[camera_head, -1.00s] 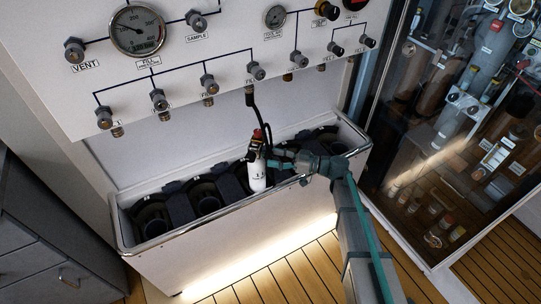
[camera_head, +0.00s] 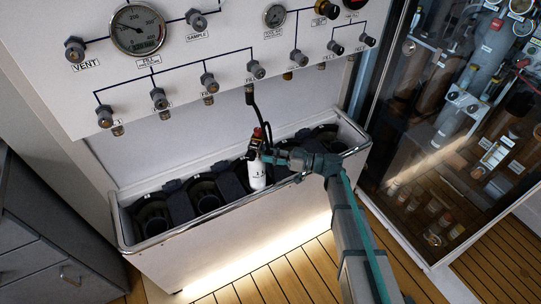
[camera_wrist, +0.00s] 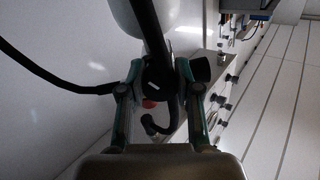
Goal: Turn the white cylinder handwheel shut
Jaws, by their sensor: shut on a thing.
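The white cylinder (camera_head: 258,178) stands upright in the rack below the panel, with a dark valve and a red part at its top. A hose runs from the valve up to the panel. My gripper (camera_head: 263,154) reaches the valve from the right. In the wrist view my gripper (camera_wrist: 155,92) has one finger on each side of the round black handwheel (camera_wrist: 157,80) and is shut on it. The cylinder's pale body (camera_wrist: 130,14) shows behind, and a red part and a dark hook-shaped part show below the handwheel. The wheel is mostly hidden in the head view.
The rack (camera_head: 230,207) has a metal rim and several dark round holders, some empty. The panel (camera_head: 125,75) above carries gauges and several grey knobs. A glass-fronted cabinet (camera_head: 440,150) stands at the right and grey drawers (camera_head: 35,245) at the left.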

